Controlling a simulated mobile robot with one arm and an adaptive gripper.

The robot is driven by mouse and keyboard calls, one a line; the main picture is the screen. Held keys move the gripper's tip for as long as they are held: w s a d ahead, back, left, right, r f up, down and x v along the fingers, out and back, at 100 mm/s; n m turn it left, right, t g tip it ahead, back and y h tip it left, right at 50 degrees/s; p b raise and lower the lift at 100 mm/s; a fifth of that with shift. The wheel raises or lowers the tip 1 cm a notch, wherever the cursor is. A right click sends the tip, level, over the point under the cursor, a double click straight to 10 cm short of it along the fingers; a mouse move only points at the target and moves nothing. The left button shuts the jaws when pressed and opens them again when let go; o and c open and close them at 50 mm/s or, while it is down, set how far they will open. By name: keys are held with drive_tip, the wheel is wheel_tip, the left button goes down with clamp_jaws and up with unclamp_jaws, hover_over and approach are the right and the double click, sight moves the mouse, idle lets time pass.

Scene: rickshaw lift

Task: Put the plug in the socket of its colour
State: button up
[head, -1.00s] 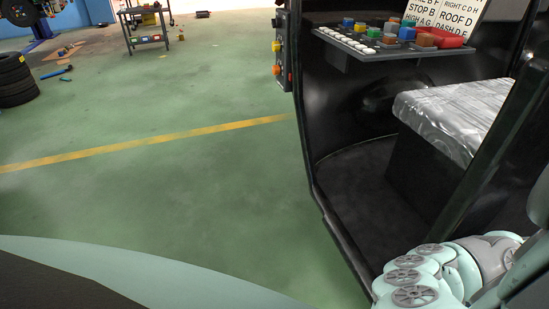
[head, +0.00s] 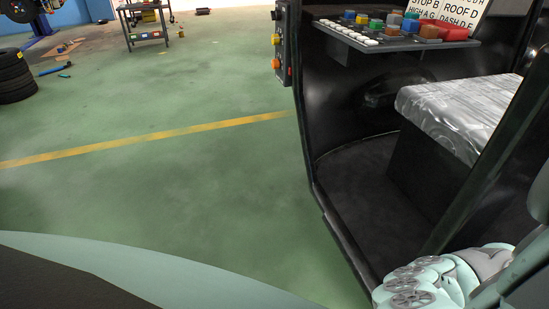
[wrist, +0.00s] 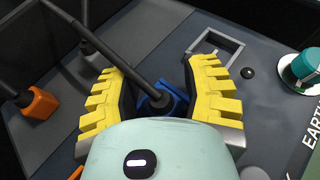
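In the wrist view a blue plug (wrist: 178,101) with a thick black lead stands between the yellow-ribbed fingers of my gripper (wrist: 161,95). The fingers lie close on both sides of it; I cannot tell whether they press on it. An orange plug (wrist: 40,104) with a black lead stands on the dark panel at the left. A grey square frame (wrist: 237,45) with a dark opening lies just beyond the right finger. My gripper does not show in the head view, and no coloured socket can be made out with certainty.
A teal knob (wrist: 306,67) stands at the right of the panel by an "EARTH" label. In the head view, the rickshaw's dark cab holds a shelf of coloured blocks (head: 400,38) and a silver-covered seat (head: 455,105).

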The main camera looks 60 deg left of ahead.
drive_tip(key=shift+o, duration=0.6)
